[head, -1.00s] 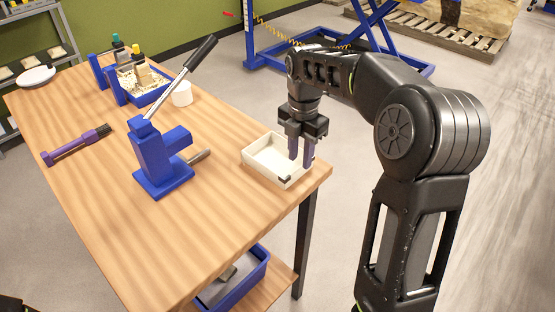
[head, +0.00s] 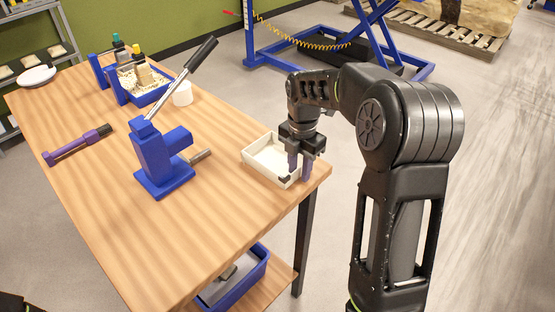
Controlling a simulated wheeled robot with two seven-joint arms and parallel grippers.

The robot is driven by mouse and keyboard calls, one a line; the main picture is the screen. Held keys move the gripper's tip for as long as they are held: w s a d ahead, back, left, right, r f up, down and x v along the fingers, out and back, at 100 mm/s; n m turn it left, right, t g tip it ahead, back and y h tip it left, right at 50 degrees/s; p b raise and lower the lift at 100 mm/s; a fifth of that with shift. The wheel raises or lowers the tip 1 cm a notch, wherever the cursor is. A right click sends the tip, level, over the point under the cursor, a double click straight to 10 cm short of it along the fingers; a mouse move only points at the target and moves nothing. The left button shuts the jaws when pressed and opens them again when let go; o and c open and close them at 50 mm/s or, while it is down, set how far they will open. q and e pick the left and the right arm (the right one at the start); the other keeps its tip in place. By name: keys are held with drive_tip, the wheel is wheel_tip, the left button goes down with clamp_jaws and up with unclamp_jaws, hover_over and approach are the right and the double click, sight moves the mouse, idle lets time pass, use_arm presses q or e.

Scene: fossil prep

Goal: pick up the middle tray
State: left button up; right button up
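A shallow white tray (head: 262,164) sits on the table near its right end, with a small dark patch on its near corner. My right gripper (head: 299,175) points down at the tray's right side. Its two purple fingers are apart, at the tray's right wall; I cannot tell whether they touch it. Small trays with pale pieces stand on the grey shelf at the far left, one of them the middle one (head: 31,61) of the row. My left gripper is not in view.
A blue lever press (head: 163,160) stands left of the white tray. A blue tub (head: 240,285) sits below.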

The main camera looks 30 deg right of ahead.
clamp_jaws()
idle(0.3)
idle(0.4)
